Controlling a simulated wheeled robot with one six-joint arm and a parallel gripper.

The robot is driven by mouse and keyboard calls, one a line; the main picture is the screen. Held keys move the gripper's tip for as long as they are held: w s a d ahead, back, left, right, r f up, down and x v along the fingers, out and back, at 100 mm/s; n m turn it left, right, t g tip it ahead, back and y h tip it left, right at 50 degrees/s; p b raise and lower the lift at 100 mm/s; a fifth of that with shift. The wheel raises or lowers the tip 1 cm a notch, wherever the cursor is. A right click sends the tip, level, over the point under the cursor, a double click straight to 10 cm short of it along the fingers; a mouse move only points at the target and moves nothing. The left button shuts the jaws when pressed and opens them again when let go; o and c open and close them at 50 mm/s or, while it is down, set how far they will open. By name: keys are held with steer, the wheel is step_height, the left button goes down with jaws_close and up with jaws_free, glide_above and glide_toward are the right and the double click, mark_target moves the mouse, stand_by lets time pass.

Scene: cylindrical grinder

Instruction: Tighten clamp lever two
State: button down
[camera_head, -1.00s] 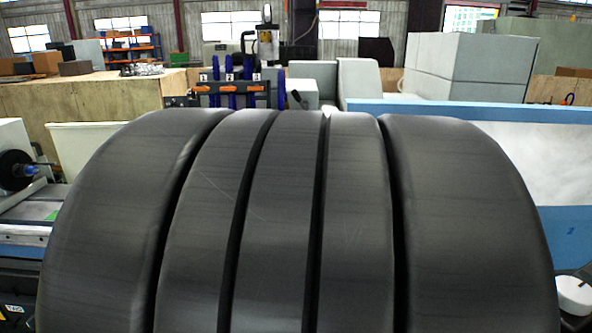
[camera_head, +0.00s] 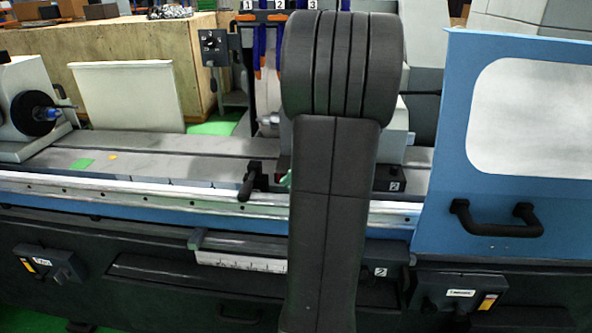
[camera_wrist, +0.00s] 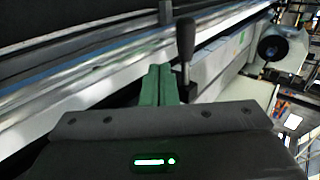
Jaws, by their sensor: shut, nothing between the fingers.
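A black clamp lever (camera_head: 250,180) stands at the front edge of the machine bed, its handle hanging tilted; no number shows on it. In the wrist view the lever (camera_wrist: 185,45) has a dark grip on a thin metal stem, just right of the fingertips. My gripper (camera_wrist: 161,72) has green fingers shut together with nothing between them. In the head view a green bit of my gripper (camera_head: 286,179) shows just right of the lever, the rest hidden behind my arm. I cannot tell whether fingers and lever touch.
The bed rail (camera_head: 130,187) runs across the front. A blue guard door (camera_head: 500,175) with a black handle stands at right. A grey headstock with a black wheel (camera_head: 35,112) is at left. Hooks numbered 1 to 3 (camera_head: 280,15) hang behind my arm.

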mark_target(249, 183)
steer(key=a+f+p, duration=0.1)
steer(key=a+f, duration=0.2)
steer(key=a, duration=0.4)
steer(key=shift+a+f+p, duration=0.2)
steer(key=shift+a+p, duration=0.1)
steer(key=shift+p, duration=0.05)
steer(key=shift+a, duration=0.15)
